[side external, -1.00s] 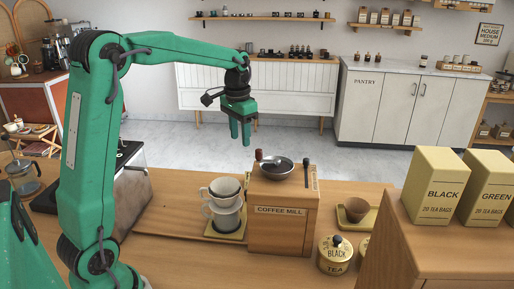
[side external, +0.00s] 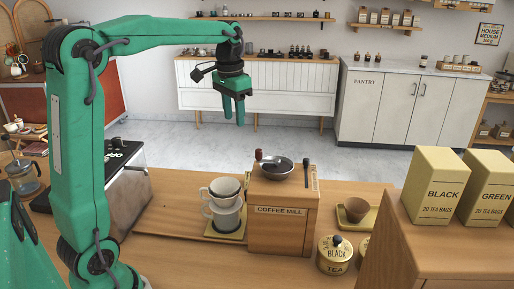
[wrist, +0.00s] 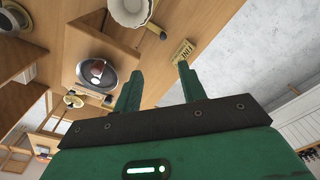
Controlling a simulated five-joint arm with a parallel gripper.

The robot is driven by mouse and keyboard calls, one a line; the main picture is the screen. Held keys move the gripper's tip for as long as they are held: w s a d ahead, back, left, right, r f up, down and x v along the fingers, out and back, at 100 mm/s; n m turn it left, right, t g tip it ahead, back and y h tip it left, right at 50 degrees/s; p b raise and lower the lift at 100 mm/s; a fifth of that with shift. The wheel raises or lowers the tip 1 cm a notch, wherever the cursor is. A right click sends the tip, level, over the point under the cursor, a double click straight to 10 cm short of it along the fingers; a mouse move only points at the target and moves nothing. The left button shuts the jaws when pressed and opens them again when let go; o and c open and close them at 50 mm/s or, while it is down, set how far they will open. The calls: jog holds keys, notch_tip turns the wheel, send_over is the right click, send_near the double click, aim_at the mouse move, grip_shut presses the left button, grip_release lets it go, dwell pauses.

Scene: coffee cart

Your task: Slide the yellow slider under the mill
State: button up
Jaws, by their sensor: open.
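The wooden coffee mill (side external: 284,219), with a dark bowl and a knobbed crank on top, stands mid-counter. My gripper (side external: 234,114) is open and empty, raised above and behind the mill, fingers pointing down. In the wrist view its fingers (wrist: 158,74) are apart, with the mill's bowl (wrist: 97,72) to their left. A small yellow lettered piece (wrist: 182,52) shows near the right fingertip, by the counter edge; it may be the yellow slider, but I cannot be sure. I cannot make it out in the side view.
Stacked white cups (side external: 224,201) stand on a yellowish tray (side external: 222,237) left of the mill. A brown cone (side external: 356,209) on another yellowish tray and a tea tin (side external: 335,256) stand to its right. Tea boxes (side external: 437,190) stand on a raised wooden block at right.

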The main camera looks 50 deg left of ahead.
jog(key=w+f+m, duration=0.1)
jog(key=f+m, duration=0.3)
jog(key=f, duration=0.3)
jog(key=w+f+m, duration=0.2)
jog(key=f+m, duration=0.2)
jog(key=f, duration=0.3)
jog(key=w+a+f+m, duration=0.1)
jog(key=f+m, duration=0.3)
jog(key=f, duration=0.2)
jog(key=shift+w+a+f+g, duration=0.1)
jog(key=shift+w+f+g, duration=0.15)
jog(key=shift+f+g, duration=0.15)
jog(key=shift+f, duration=0.1)
jog(key=shift+f, duration=3.8)
jog(key=shift+c, duration=0.4)
grip_shut()
